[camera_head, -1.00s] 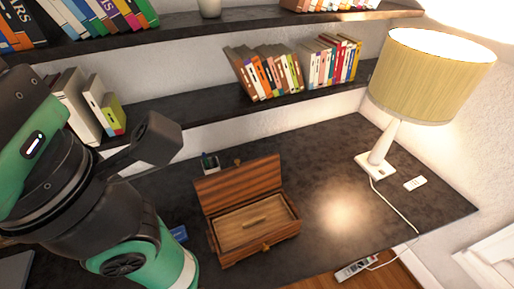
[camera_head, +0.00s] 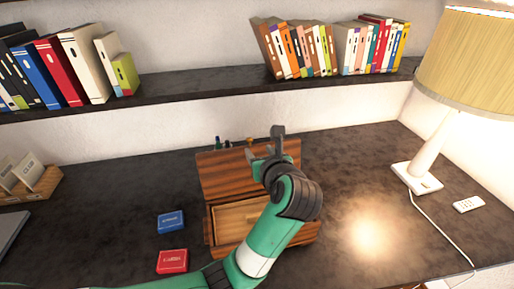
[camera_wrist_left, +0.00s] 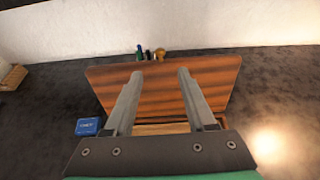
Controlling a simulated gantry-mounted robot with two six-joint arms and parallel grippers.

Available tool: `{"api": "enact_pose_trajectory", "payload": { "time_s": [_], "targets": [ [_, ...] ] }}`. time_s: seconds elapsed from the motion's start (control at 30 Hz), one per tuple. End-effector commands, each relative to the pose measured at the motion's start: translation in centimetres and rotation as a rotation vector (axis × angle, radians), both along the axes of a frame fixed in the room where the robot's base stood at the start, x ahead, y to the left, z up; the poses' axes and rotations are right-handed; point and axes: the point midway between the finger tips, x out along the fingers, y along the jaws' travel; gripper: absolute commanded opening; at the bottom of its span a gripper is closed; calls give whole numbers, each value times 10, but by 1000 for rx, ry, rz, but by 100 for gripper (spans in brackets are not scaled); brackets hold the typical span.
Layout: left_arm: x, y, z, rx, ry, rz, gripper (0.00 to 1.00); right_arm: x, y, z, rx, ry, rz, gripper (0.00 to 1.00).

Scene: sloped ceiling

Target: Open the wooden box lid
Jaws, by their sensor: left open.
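The wooden box (camera_head: 228,222) stands on the dark desk, partly hidden behind my left arm. Its striped brown lid (camera_head: 222,172) is raised and stands up at the back, leaning slightly. The lid (camera_wrist_left: 160,82) also fills the middle of the left wrist view. My left gripper (camera_head: 264,142) is in front of the lid near its upper edge. Its two fingers show apart in the left wrist view (camera_wrist_left: 157,75), with nothing held between them. I cannot tell whether a finger touches the lid. My right gripper is not in view.
A blue card box (camera_head: 171,222) and a red card box (camera_head: 172,261) lie left of the wooden box. A lamp (camera_head: 425,165) and a white remote (camera_head: 468,204) are at the right. A bookshelf (camera_head: 190,88) runs above the desk. Desk space right of the box is clear.

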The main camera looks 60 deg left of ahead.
Motion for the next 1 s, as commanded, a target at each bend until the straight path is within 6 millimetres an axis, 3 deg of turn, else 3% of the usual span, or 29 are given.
{"api": "enact_pose_trajectory", "payload": {
  "time_s": [0.17,0.6,0.97,1.0],
  "targets": [
    [3,16,-5,2,3,3,56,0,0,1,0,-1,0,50],
    [23,94,-39,1,1,3,56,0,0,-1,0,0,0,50],
    [27,104,-42,2,-2,-1,56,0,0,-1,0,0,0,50],
    [26,103,-42,2,-1,0,52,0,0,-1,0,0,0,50]
  ]
}}
